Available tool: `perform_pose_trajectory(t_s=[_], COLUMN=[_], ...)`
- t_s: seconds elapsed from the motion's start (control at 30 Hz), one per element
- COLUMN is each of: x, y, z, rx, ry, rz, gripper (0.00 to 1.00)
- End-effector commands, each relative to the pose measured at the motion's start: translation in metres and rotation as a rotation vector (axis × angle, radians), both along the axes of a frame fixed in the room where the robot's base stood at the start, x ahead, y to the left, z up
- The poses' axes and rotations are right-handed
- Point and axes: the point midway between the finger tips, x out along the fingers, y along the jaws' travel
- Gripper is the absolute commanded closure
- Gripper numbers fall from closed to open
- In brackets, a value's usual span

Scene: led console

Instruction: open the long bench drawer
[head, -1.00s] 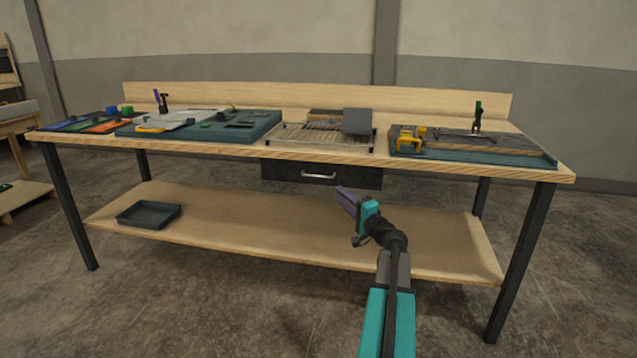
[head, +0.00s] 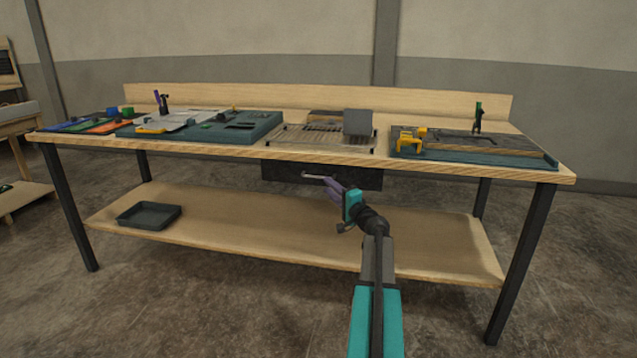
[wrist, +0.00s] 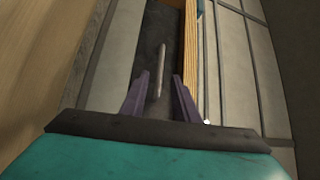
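The long bench drawer (head: 280,172) is a dark front under the middle of the bench top and looks shut. Its metal bar handle (head: 313,176) shows just left of my gripper (head: 331,184) in the head view. In the wrist view the drawer front (wrist: 150,50) is dark, and the handle (wrist: 160,70) runs up from between the two purple fingers of my gripper (wrist: 160,92). The fingers stand apart, with a gap on both sides of the handle. I cannot tell whether either finger touches it.
The wooden bench top (head: 230,147) overhangs the drawer. A lower shelf (head: 250,225) with a dark tray (head: 148,215) lies below. A wire rack (head: 310,137), a teal board (head: 270,122) and a yellow clamp-like thing (head: 411,138) are on top.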

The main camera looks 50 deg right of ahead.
Motion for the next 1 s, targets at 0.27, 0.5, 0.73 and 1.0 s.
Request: perform_pose_trajectory(t_s=[0.27,0.5,0.73,1.0], x=[0.033,0.053,0.060,0.060], y=[-0.008,-0.012,-0.014,-0.014], z=[0.005,0.008,0.009,0.009], rx=[0.000,0.000,0.000,0.000], ry=[-0.001,-0.001,0.000,0.000], rz=[0.001,0.001,0.000,0.000], gripper=[0.72,0.72,0.72,0.72])
